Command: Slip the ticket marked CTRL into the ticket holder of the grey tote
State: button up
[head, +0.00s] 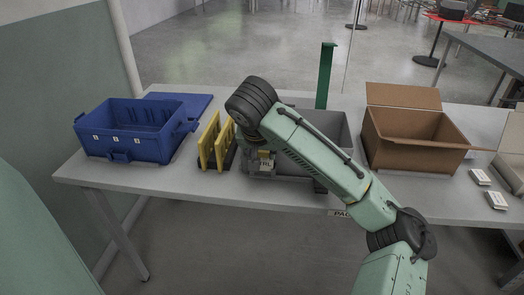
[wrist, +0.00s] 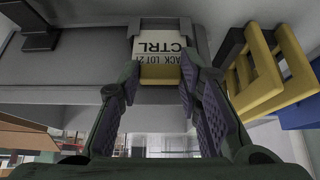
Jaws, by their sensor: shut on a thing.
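My gripper (wrist: 160,85) is shut on the ticket marked CTRL (wrist: 160,45), holding it by its yellowish end between the fingertips. The ticket is pale with dark print and shows upside down in the wrist view. Its other end lies at the dark-edged ticket holder (wrist: 203,38) on the front wall of the grey tote (wrist: 75,62). I cannot tell how deep in the holder it sits. In the head view, the ticket (head: 266,162) shows partly at the front of the grey tote (head: 335,130); my arm hides much of the tote.
A yellow rack (head: 210,145) stands close left of my gripper. A blue tote (head: 110,146) is at the table's left, a cardboard box (head: 400,155) at the right. Small white cards (head: 480,177) lie near the right front. A green post (head: 325,75) rises behind the grey tote.

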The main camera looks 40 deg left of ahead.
jog(key=shift+f, duration=0.6)
dwell(0.4)
dwell(0.3)
jog(key=o, duration=1.3)
jog(key=shift+c, duration=0.7)
notch_tip(320, 180, up, 8)
jog(key=p, duration=0.7)
